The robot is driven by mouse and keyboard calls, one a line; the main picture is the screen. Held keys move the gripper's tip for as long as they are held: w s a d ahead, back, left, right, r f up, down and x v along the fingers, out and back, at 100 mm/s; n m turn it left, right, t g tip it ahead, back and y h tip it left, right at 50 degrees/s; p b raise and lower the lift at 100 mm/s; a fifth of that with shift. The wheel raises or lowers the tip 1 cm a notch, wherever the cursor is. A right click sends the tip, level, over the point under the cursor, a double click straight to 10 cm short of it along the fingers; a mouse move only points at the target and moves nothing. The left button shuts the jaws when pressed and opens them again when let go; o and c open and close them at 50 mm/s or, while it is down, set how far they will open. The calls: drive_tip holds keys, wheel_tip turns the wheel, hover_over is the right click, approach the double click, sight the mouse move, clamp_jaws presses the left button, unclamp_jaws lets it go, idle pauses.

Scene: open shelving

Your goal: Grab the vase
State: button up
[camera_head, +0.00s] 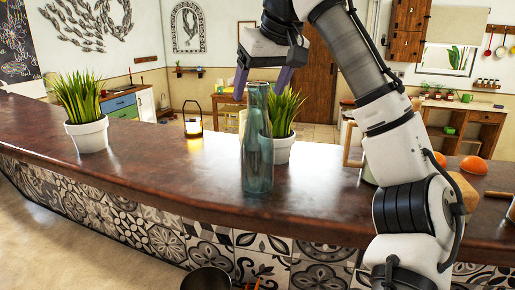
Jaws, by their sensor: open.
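The vase (258,150) is a tall teal glass bottle shape with a narrow neck. It stands upright near the front edge of the brown counter (170,160). My gripper (262,84) is above it, with its dark purple fingers pointing down and spread apart to either side near the vase's mouth. The gripper is open and holds nothing. From this one view I cannot tell how far the fingers are from the vase in depth.
A potted plant (282,148) stands right behind the vase, and another potted plant (88,134) is at left. Oranges (473,165) lie farther right. The counter left of the vase is clear.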

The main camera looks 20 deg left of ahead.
sight(256, 104)
drive_tip(key=shift+p+x, duration=0.65)
drive_tip(key=shift+x, duration=1.9)
drive_tip(key=shift+s+d, duration=0.1)
clamp_jaws()
